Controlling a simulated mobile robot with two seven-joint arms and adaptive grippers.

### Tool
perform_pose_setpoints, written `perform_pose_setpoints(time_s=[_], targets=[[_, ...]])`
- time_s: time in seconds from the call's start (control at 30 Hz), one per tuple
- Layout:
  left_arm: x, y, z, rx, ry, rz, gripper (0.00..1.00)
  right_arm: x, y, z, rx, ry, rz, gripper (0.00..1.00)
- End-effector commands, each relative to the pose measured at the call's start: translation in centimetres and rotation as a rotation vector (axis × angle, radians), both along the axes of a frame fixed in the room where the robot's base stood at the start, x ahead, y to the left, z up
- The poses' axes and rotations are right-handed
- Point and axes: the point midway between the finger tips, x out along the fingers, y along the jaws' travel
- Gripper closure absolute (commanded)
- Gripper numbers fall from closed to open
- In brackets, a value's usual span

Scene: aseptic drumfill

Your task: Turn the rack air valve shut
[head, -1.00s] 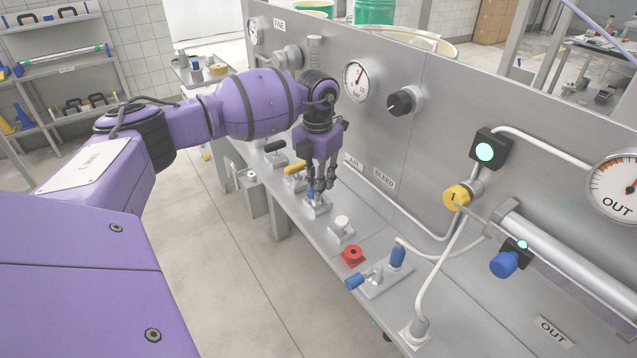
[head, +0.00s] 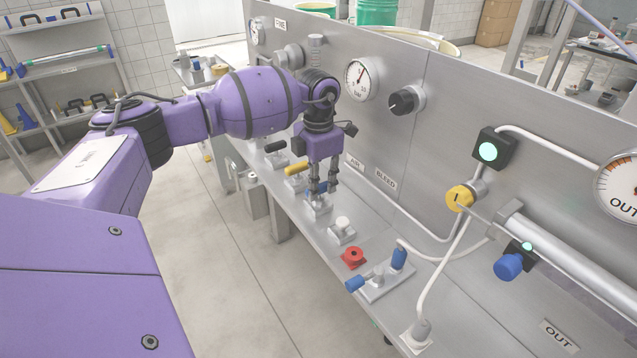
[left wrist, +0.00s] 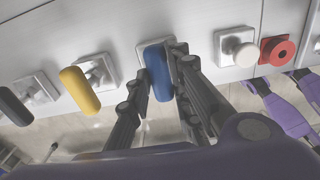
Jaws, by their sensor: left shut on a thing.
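My left gripper (head: 322,188) points down at the bench shelf beside the panel's AIR label (head: 355,163). It is shut on a blue valve handle (left wrist: 157,72) on a square metal base, a little left of that label. In the left wrist view, the fingers (left wrist: 161,64) stand on either side of the blue handle. In the head view, the fingers hide most of this handle.
A yellow handle (left wrist: 79,90) and a black handle (left wrist: 14,106) stand to the left. A white knob (head: 342,223), a red knob (head: 353,257) and a blue two-handled valve (head: 377,280) stand to the right. The steel panel (head: 450,115) with gauges rises close behind.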

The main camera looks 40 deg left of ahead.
Motion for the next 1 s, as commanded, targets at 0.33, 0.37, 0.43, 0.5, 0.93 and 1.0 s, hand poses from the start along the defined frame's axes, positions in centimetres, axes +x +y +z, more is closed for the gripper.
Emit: perform_pose_setpoints(time_s=[0.33,0.37,0.43,0.5,0.93,1.0], targets=[[0.0,0.0,0.0,0.001,0.000,-0.004,0.65,-0.2,0.0,-0.2,0.000,0.005,0.000,1.00],[0.0,0.0,0.0,0.001,0.001,-0.004,0.62,-0.2,0.0,-0.2,0.000,0.005,0.000,1.00],[0.0,0.0,0.0,0.001,0.000,-0.003,0.62,-0.2,0.0,-0.2,0.000,0.005,0.000,1.00],[0.0,0.0,0.0,0.001,0.000,-0.003,0.62,-0.2,0.0,-0.2,0.000,0.005,0.000,1.00],[0.0,-0.1,0.2,0.000,-0.001,0.174,0.62,0.3,0.0,0.6,0.000,-0.007,0.000,1.00],[0.0,-0.1,0.2,-0.001,-0.002,0.263,0.62,0.5,0.0,0.9,0.000,-0.013,0.000,1.00]])
